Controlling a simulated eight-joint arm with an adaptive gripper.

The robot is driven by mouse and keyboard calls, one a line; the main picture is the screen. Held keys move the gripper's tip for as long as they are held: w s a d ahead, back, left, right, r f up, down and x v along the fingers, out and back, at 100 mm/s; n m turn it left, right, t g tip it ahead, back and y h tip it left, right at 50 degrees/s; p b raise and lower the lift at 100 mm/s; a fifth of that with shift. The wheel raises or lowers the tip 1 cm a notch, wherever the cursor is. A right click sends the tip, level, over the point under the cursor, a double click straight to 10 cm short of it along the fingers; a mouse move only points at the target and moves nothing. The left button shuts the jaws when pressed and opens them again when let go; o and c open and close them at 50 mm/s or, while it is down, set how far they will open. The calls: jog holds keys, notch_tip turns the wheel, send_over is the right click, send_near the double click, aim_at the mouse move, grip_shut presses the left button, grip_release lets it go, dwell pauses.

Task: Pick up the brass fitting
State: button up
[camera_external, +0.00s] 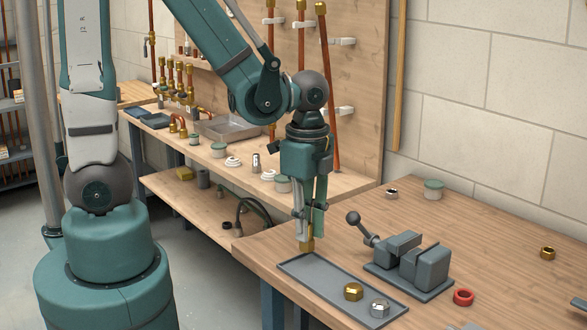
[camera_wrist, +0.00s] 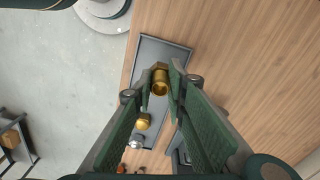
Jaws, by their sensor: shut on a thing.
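My gripper (camera_external: 308,232) points down over the front table, shut on a brass fitting (camera_external: 306,245). In the wrist view the brass fitting (camera_wrist: 160,82) sits between the tips of my gripper (camera_wrist: 161,85), its round opening facing the camera. The fitting is above the left end of a shallow grey tray (camera_external: 308,271); I cannot tell whether it is clear of the tray. A second brass piece (camera_external: 353,291) and a silver nut (camera_external: 379,308) lie in the tray's right part. They also show in the wrist view, the brass one (camera_wrist: 143,121) and the silver one (camera_wrist: 137,141).
A grey vise (camera_external: 425,269) with a ball-ended handle stands right of the tray. A red ring (camera_external: 463,297), a brass nut (camera_external: 547,252), a silver ring (camera_external: 392,193) and a green-lidded tub (camera_external: 433,189) are on the table. Copper pipes (camera_external: 328,100) rise behind my arm.

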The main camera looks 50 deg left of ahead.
jog(key=shift+r+p, duration=0.45)
jog(key=shift+r, duration=2.2)
